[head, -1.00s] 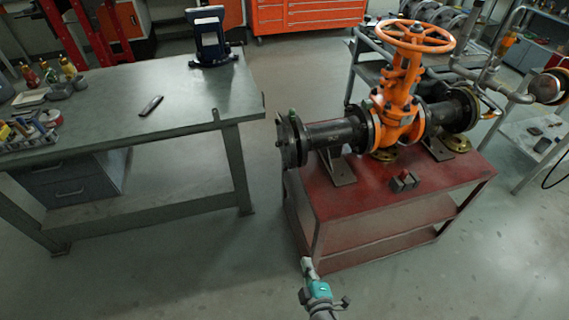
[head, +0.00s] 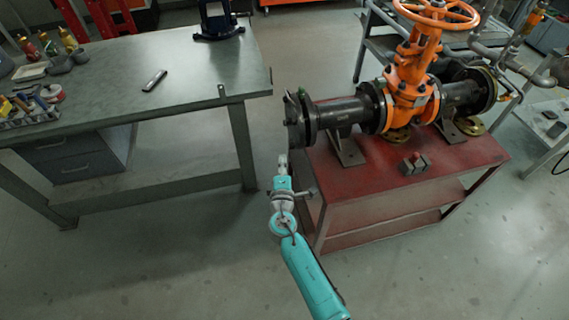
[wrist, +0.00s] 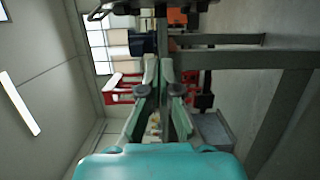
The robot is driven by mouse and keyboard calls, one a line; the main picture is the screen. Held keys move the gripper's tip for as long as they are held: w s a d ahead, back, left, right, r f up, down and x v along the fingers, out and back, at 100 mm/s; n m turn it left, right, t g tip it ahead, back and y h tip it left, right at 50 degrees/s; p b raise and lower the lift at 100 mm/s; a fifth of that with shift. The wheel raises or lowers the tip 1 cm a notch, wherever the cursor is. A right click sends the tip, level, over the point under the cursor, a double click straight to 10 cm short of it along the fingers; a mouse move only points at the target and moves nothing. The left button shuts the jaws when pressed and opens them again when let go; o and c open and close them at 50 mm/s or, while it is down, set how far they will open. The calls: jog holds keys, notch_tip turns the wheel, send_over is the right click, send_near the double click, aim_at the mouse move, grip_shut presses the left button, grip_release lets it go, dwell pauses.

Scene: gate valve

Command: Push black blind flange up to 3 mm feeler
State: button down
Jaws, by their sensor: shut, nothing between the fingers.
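The black blind flange (head: 294,128) stands upright at the left end of the black pipe (head: 340,110), facing the pipe's end flange. A narrow gap seems to show between the two at the top. I cannot make out the 3 mm feeler; a small thin piece (head: 301,93) shows at the top of the flanges. My gripper (head: 283,160) is below and slightly left of the blind flange, apart from it in the picture. In the wrist view my gripper's fingers (wrist: 159,68) are together and hold nothing. The flange cannot be clearly told there.

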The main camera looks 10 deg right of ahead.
jog(key=shift+w+d, duration=1.4)
jog(key=shift+w, duration=0.2)
jog(key=shift+w+d, duration=1.4)
jog(key=shift+w, duration=0.2)
